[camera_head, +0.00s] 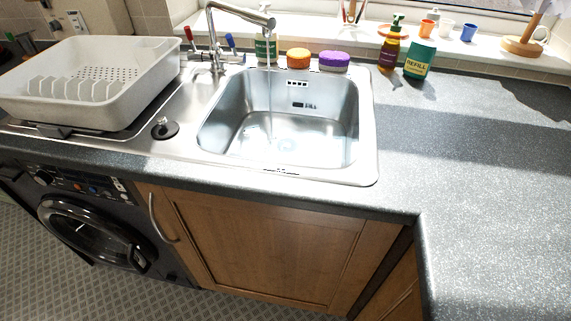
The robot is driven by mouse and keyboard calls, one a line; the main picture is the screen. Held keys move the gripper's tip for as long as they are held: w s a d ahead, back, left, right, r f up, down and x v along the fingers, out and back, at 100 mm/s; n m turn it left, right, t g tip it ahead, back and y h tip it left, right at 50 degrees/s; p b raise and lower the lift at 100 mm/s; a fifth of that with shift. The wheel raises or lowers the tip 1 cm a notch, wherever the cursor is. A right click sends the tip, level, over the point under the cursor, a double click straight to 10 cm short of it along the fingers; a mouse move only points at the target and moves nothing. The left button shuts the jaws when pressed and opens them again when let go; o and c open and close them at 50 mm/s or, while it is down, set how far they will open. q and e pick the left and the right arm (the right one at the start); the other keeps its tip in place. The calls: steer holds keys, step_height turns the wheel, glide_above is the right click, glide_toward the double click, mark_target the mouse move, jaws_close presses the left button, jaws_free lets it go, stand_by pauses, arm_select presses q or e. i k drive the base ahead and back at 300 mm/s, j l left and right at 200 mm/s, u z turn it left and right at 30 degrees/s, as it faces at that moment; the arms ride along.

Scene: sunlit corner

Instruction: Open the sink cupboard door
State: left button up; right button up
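The sink cupboard door (262,250) is a brown wooden panel under the worktop, below the sink. It looks closed, flush with the cupboard front. Its curved metal handle (160,218) is upright at the door's left edge. Neither of my grippers shows in the head view, and nothing touches the handle or the door.
A dark washing machine (95,232) stands left of the door. The grey worktop (480,170) juts forward at the right, above another cupboard front (397,290). The steel sink (285,125) and white dish rack (95,85) are above. The patterned floor before the door looks clear.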

mark_target(320, 262)
steer(key=i+j, duration=0.1)
steer(key=j, duration=0.75)
steer(key=i+j+u, duration=0.1)
steer(key=j, duration=0.35)
